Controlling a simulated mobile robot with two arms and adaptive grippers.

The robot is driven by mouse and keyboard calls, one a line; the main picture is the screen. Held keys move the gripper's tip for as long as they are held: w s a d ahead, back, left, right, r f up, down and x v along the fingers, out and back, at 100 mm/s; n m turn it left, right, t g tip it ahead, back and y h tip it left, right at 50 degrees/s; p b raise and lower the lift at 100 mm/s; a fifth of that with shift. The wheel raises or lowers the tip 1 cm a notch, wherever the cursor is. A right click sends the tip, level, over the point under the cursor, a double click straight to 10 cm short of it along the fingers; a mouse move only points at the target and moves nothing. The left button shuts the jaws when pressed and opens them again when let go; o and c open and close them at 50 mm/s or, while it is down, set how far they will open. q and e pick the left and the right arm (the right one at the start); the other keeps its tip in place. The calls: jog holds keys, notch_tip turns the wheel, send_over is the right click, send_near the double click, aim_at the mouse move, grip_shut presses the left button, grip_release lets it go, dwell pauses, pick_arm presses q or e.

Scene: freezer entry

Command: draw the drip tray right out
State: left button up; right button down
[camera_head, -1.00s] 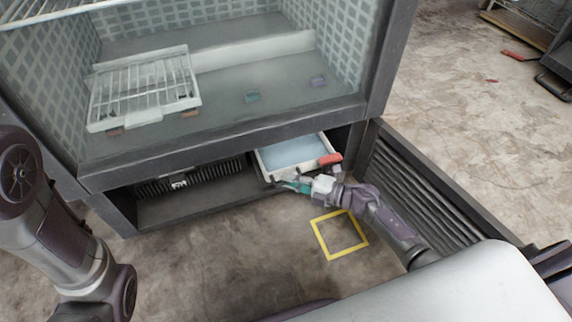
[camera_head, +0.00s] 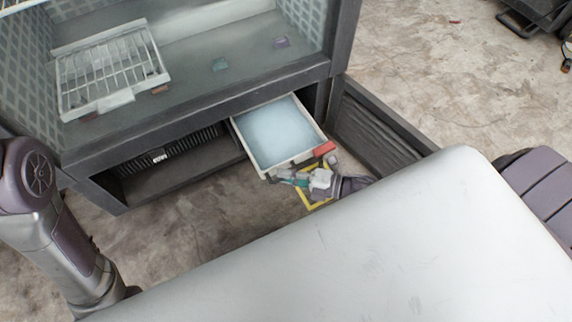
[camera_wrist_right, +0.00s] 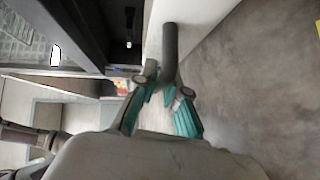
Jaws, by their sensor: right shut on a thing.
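The drip tray (camera_head: 240,129) is a white, shallow rectangular tray holding pale blue liquid. It sticks partway out of the low opening under the freezer cabinet, and its rear end is still inside the opening. A red tab (camera_head: 324,148) sits at its front right corner. My right gripper (camera_head: 290,178) is at the tray's front edge, shut on its handle. In the right wrist view, a dark bar, the handle (camera_wrist_right: 170,52), runs between the teal fingers of my gripper (camera_wrist_right: 163,100). My left arm shows at the left of the head view, but its gripper is out of view.
The low compartment (camera_head: 185,180) left of the tray is open, with a dark grille (camera_head: 172,150) at its back. An open louvred panel (camera_head: 375,130) stands right of the tray. A wire rack (camera_head: 108,70) lies in the cabinet.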

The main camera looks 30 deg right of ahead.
jog(key=c, duration=1.2)
grip_release()
jog(key=shift+d, duration=0.1)
jog(key=v, duration=1.2)
